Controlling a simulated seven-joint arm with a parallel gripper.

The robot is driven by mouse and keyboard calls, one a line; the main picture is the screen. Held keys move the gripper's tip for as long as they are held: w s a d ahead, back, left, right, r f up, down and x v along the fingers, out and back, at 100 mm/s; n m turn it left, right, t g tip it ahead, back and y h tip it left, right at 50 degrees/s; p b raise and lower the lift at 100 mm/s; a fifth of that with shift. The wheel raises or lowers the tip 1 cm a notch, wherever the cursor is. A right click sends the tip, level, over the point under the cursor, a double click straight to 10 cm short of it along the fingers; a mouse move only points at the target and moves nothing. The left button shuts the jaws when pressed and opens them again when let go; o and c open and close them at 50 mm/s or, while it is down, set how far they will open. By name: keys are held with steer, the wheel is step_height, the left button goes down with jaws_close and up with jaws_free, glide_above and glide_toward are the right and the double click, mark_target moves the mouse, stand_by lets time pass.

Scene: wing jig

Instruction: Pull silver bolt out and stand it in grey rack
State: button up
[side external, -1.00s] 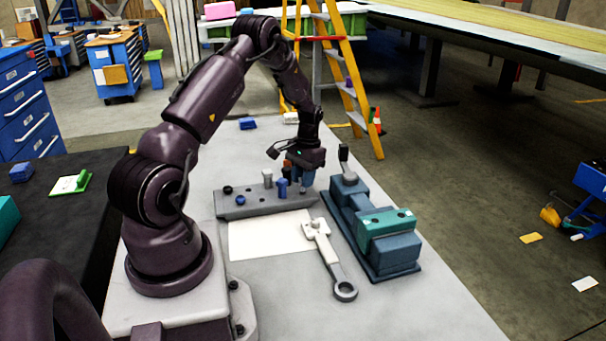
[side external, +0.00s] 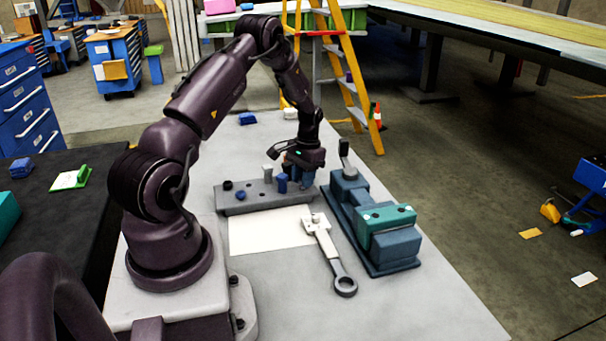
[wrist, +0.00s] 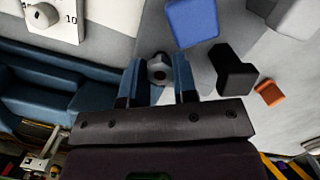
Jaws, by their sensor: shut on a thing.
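My gripper (wrist: 157,82) is shut on a silver bolt (wrist: 158,69), whose round head shows between the two blue fingers in the wrist view. In the side view my gripper (side external: 304,176) is low over the right end of the grey rack (side external: 250,205), and the held bolt is mostly hidden there. I cannot tell whether its lower end is in a hole.
An orange peg (wrist: 269,92) is near the dark one. A blue-teal clamp fixture (side external: 385,240) stands right of the rack.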

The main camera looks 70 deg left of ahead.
steer(key=shift+f, duration=0.45)
steer(key=o, duration=1)
steer(key=r, duration=0.4)
steer(key=w+r, duration=0.1)
steer(key=r, duration=0.3)
steer(key=a+r, duration=0.1)
steer(key=r, duration=0.4)
steer(key=shift+w, duration=0.3)
step_height(320, 180, up, 7)
steer(key=shift+f, duration=0.1)
